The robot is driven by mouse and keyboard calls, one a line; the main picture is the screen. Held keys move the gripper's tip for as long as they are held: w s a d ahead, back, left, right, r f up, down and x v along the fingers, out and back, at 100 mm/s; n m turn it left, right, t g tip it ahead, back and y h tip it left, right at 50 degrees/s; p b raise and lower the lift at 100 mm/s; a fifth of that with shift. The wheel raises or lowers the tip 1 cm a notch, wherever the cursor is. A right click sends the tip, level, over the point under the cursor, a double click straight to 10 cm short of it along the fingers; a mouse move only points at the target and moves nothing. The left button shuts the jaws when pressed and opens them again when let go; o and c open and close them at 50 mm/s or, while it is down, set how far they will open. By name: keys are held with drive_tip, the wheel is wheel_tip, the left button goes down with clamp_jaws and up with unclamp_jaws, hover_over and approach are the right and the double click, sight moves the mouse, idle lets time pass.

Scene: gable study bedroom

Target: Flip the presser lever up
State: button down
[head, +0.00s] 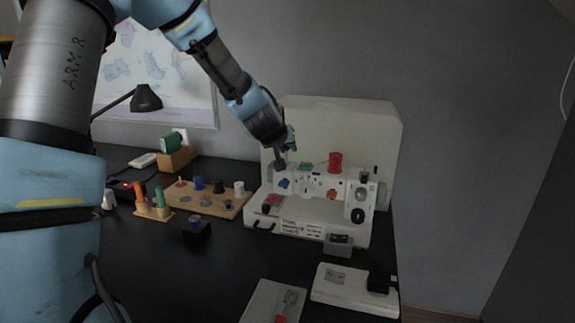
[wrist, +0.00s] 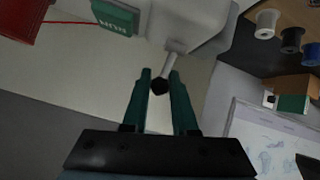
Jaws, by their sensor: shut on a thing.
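The white sewing machine (head: 325,185) stands on the black desk in the head view, with my gripper (head: 281,158) at the upper left end of its body. In the wrist view my gripper (wrist: 159,76) has its two green fingers on either side of the presser lever (wrist: 160,86), a light rod with a black knob. The rod runs from the knob to the white machine body (wrist: 185,25). The gripper is shut on the lever near its knob. In the head view the lever is hidden by the gripper and too small to make out.
A red thread spool (head: 335,162) stands on the machine top, and a green RUN block (wrist: 115,17) shows beside the lever. A cream panel (head: 350,125) rises close behind the machine. A wooden spool board (head: 207,200) lies left of it. A foot pedal (head: 350,288) lies in front.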

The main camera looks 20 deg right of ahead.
sight(286, 148)
drive_tip(key=shift+s+a+f+t+h+b, duration=0.2)
drive_tip(key=shift+t+h+b, duration=0.3)
drive_tip(key=shift+b, duration=2.1)
drive_tip(key=shift+s+a+f+t+h+b, duration=0.15)
drive_tip(key=shift+t+h+b, duration=0.35)
drive_tip(key=shift+b, duration=2.05)
drive_tip(key=t+h+b, duration=0.1)
drive_tip(key=b, duration=0.5)
drive_tip(key=s+a+t+h+b, duration=0.1)
drive_tip(key=t+b, duration=0.1)
drive_tip(key=b, duration=0.4)
drive_tip(key=shift+s+r+h+b, duration=0.1)
drive_tip(key=shift+h+b, duration=0.2)
drive_tip(key=t+b, duration=0.1)
drive_tip(key=b, duration=0.2)
drive_tip(key=shift+s+a+h+b, duration=0.15)
drive_tip(key=shift+s+h+b, duration=0.05)
drive_tip(key=shift+h+b, duration=0.2)
drive_tip(key=shift+s+r+t+h+b, duration=0.1)
drive_tip(key=shift+r+t+h+b, duration=0.15)
drive_tip(key=shift+t+b, duration=0.5)
drive_tip(key=shift+a+r+b, duration=0.1)
drive_tip(key=shift+b, duration=0.3)
drive_tip(key=c, duration=0.7)
unclamp_jaws()
drive_tip(key=v, duration=1.1)
drive_tip(key=shift+p, duration=0.3)
